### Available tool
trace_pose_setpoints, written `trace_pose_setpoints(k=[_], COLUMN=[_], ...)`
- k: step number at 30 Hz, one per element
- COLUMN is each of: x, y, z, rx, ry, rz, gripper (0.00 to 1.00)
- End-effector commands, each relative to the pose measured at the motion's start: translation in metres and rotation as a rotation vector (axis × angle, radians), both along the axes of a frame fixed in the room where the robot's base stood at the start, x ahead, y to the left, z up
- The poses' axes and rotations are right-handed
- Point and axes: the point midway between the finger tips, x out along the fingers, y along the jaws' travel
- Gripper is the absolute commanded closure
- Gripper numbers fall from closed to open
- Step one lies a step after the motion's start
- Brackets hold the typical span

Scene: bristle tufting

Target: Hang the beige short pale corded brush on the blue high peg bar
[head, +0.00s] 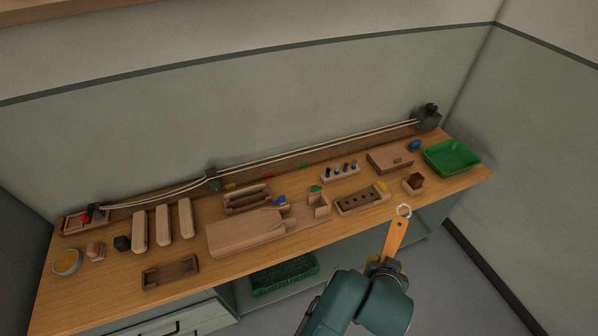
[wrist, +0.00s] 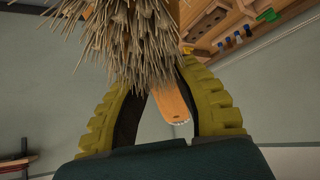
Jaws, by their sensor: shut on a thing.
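My gripper (head: 384,262) is in front of the workbench's right part, shut on a brush (head: 396,238). In the wrist view my gripper's yellow-green fingers (wrist: 160,78) flank the brush. Its pale bristles (wrist: 130,40) fill the upper left, and a rounded orange wooden end (wrist: 171,104) shows between the fingers. The bristles hide part of the grip. I cannot make out a blue high peg bar in either view.
The workbench (head: 105,285) carries wooden blocks, a paddle-shaped board (head: 240,235), a rack with blue-topped pegs (head: 341,172), a holed block (head: 360,199) and a green tray (head: 452,157). A green crate (head: 285,275) sits below. Floor and air right of my gripper are clear.

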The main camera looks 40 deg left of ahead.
Motion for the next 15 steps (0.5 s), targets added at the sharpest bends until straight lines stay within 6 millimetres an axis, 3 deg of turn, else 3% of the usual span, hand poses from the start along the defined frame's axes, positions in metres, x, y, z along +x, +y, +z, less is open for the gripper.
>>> trace_pose_setpoints(k=[1, 8, 15], x=[0.007, 0.012, -0.028], y=[0.026, 0.135, 0.237], z=[0.021, 0.126, 0.241], rx=[0.020, 0.161, 0.382], ry=[-0.062, -0.346, -0.604], rz=[0.053, 0.293, 0.530], gripper=[1.00, 1.00, 1.00])
